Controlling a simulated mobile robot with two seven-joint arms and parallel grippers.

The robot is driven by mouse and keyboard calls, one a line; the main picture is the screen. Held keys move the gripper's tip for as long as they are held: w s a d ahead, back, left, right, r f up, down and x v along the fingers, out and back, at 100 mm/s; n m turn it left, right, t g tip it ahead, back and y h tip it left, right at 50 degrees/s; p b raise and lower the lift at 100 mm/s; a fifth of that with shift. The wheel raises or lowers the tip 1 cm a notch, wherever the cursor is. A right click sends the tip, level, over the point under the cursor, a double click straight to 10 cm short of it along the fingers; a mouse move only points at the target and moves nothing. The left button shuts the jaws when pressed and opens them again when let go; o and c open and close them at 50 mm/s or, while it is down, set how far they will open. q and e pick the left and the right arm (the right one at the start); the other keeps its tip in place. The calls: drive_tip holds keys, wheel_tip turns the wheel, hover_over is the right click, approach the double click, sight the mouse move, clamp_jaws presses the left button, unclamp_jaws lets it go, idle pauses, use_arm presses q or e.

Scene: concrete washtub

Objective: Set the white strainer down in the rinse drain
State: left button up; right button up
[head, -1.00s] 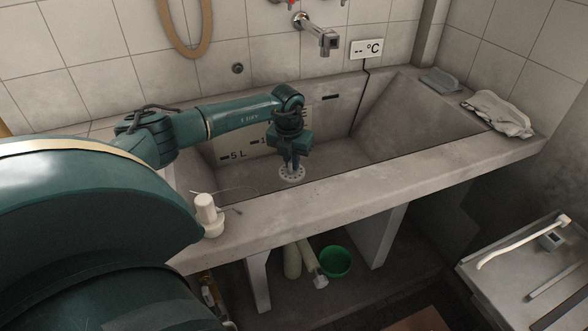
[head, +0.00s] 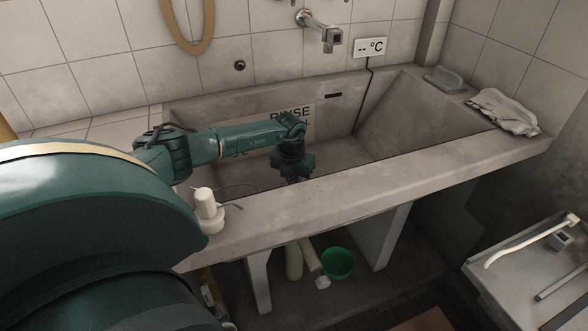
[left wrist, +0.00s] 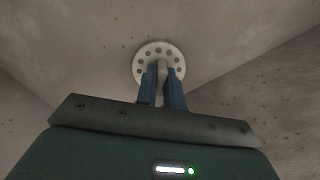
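The white strainer (left wrist: 158,50), a round disc with a ring of holes and an upright knob, shows in the left wrist view against the basin floor. My left gripper (left wrist: 161,80) has its two blue fingers closed on the knob. In the head view the gripper (head: 296,174) is low inside the concrete washtub (head: 385,165), and the strainer is hidden there behind the front rim. No drain opening shows in either view, and I cannot tell whether the strainer touches the floor. My right gripper is out of view.
A white pump dispenser (head: 207,212) stands on the front rim at left. A tap (head: 322,30) projects above the tub. A grey block (head: 444,80) and a folded cloth (head: 503,110) lie on the right ledge. A green bowl (head: 338,263) is below. The tub's right side is clear.

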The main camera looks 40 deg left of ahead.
use_arm(q)
drive_tip(key=o, duration=0.5)
drive_tip(key=shift+c, duration=0.2)
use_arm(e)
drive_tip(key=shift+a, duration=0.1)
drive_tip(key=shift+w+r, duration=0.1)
